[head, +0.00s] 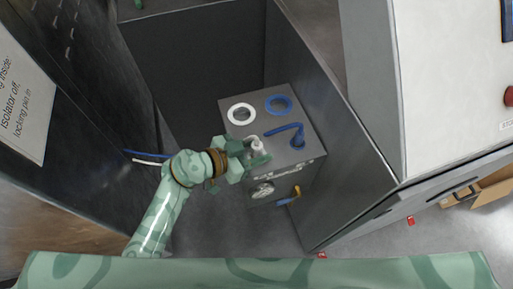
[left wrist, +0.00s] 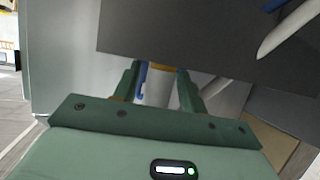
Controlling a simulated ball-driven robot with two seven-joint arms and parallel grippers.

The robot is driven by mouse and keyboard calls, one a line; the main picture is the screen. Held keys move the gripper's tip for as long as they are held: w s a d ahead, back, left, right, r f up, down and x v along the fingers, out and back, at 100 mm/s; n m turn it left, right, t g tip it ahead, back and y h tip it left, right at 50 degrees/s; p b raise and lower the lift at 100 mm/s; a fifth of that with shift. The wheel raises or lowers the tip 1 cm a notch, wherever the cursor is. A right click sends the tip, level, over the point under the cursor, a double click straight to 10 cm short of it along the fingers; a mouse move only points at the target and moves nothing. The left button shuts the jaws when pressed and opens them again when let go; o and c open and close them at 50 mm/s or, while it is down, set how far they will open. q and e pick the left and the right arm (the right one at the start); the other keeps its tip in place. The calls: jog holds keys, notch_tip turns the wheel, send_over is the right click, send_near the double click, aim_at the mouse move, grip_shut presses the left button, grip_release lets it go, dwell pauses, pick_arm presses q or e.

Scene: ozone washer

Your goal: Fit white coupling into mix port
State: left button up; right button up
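My left gripper (head: 254,155) reaches in from the left, over the front part of the grey box top (head: 310,150). A white cylindrical piece, which looks like the white coupling (head: 257,145), stands between its fingers. In the left wrist view the left gripper (left wrist: 160,88) has its two green fingers on either side of the white coupling (left wrist: 157,90), close against it, with a blue strip and yellow-brown edge beside it. A white ring (head: 240,114) and a blue ring (head: 278,105) lie behind on the box top. I cannot tell which opening is the mix port. My right gripper is out of view.
A blue elbow pipe (head: 288,132) stands right of the gripper on the box top. A yellow-handled valve (head: 290,197) and a round fitting (head: 262,190) are on the front face. Dark cabinet walls surround the box. Blue and white hoses (head: 150,156) are at left.

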pick_arm(q)
jog(key=shift+r, duration=0.15)
jog(key=p+v, duration=0.4)
jog(key=v, duration=0.8)
jog(key=shift+a, duration=0.1)
